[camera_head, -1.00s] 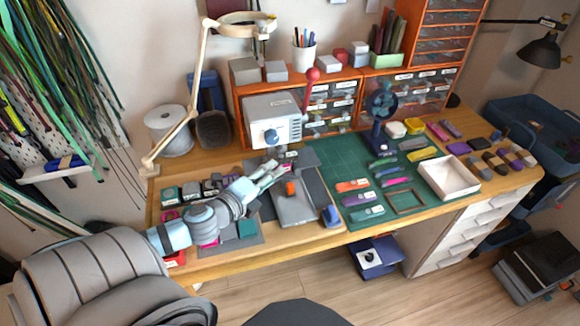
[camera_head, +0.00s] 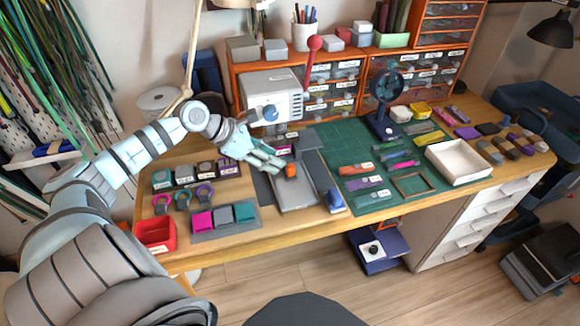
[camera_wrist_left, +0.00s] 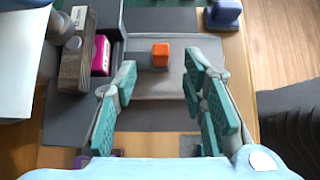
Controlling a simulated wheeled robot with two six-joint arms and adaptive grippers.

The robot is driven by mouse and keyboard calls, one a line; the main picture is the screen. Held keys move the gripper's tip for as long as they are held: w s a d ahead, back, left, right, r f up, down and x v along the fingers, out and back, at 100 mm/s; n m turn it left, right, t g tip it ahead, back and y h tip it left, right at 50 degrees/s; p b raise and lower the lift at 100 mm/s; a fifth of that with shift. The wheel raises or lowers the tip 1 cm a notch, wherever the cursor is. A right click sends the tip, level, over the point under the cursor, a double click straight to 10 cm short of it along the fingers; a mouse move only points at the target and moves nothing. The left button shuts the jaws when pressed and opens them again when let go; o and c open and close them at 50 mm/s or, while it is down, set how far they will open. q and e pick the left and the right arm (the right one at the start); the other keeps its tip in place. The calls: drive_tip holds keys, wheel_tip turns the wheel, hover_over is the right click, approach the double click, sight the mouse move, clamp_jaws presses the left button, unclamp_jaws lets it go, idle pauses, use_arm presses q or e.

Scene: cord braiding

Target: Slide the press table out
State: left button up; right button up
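The press (camera_head: 270,97) is a white box with a blue knob and a red ball lever (camera_head: 311,60), at the back of the desk. Its press table (camera_head: 297,192) is a flat grey plate in front, bearing an orange block (camera_head: 291,171); the plate also shows in the left wrist view (camera_wrist_left: 150,84), with the orange block (camera_wrist_left: 160,54) near its far edge. My left gripper (camera_head: 277,165) hangs just left of the orange block. In the left wrist view its fingers (camera_wrist_left: 160,72) are apart, the block showing between and beyond their tips. Contact is not visible. My right gripper is out of view.
A blue piece (camera_head: 337,200) stands right of the plate. A green mat (camera_head: 335,141) with coloured strips and a white tray (camera_head: 457,160) lie further right. Left are a red bin (camera_head: 155,234), small labelled boxes (camera_head: 195,172) and coloured blocks (camera_head: 222,216).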

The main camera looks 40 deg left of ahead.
sight(289, 167)
use_arm(q)
drive_tip(key=b+x, duration=0.1)
drive_tip(key=x, duration=0.6)
drive_tip(key=shift+w+d+f, duration=0.15)
drive_tip(key=shift+w+f, duration=0.05)
clamp_jaws()
